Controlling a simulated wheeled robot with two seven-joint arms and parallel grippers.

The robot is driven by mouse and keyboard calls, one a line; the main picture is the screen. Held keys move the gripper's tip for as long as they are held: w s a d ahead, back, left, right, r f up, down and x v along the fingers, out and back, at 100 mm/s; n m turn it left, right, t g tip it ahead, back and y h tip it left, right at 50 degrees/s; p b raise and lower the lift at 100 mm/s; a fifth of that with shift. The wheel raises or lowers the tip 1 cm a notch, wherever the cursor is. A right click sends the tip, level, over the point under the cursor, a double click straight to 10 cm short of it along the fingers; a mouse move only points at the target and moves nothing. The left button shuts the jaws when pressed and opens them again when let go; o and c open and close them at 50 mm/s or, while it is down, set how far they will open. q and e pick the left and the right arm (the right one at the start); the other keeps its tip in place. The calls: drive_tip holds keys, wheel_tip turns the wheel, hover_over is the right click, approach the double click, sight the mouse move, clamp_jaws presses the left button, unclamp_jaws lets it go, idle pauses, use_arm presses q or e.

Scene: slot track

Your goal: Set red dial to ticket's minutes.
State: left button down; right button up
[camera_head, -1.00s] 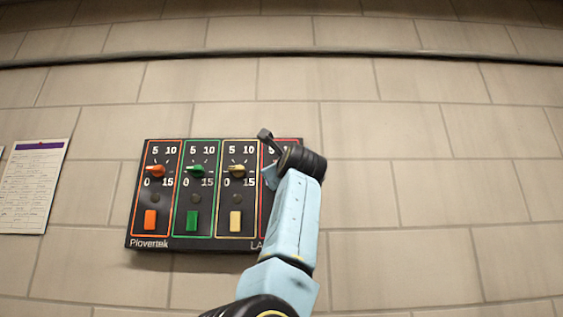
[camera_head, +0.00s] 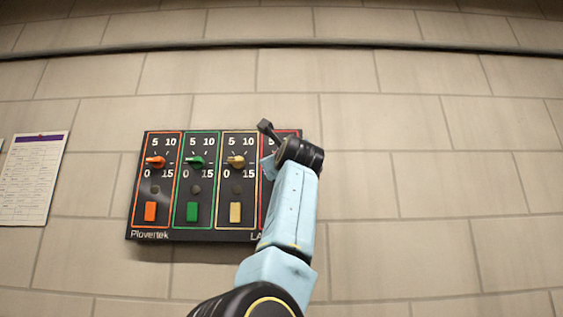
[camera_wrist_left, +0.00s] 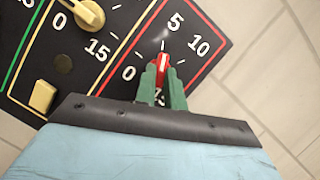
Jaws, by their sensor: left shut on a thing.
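The black panel (camera_head: 193,235) on the wall has orange, green, yellow and red columns, each scaled 0, 5, 10, 15. The red dial (camera_wrist_left: 162,70) shows in the left wrist view; its pointer is directed close to the 5, slightly toward the 0 side. My left gripper (camera_wrist_left: 163,78) has its green fingers on either side of this dial and is shut on it. In the head view my left arm hides the red dial. A paper sheet with a purple header (camera_head: 30,180) hangs on the wall at left; its print is too small to read. My right gripper is out of view.
The orange dial (camera_head: 156,162), green dial (camera_head: 195,161) and yellow dial (camera_head: 236,161) sit left of my gripper, with coloured rectangular pieces below them. The yellow dial is close beside it in the wrist view. The tiled wall (camera_head: 450,180) to the right is clear.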

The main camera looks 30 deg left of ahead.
use_arm(q)
drive_tip(key=shift+s+a+r+m+t+h+b, duration=0.1)
drive_tip(key=shift+m+t+h+b, duration=0.9)
drive_tip(key=shift+m, duration=1.7)
drive_tip(key=shift+s+a+f+m+t+h+b, duration=0.15)
drive_tip(key=shift+m+t+h+b, duration=0.25)
drive_tip(key=shift+m+h+b, duration=1.5)
drive_tip(key=shift+s+a+r+m+t+h+p, duration=0.25)
drive_tip(key=shift+m+t+h, duration=0.45)
drive_tip(key=shift+m, duration=2.8)
drive_tip(key=shift+w+d+f, duration=0.1)
drive_tip(key=shift+w+d, duration=0.05)
drive_tip(key=shift+w, duration=0.1)
drive_tip(key=c, duration=1.5)
unclamp_jaws()
drive_tip(key=shift+f, duration=0.1)
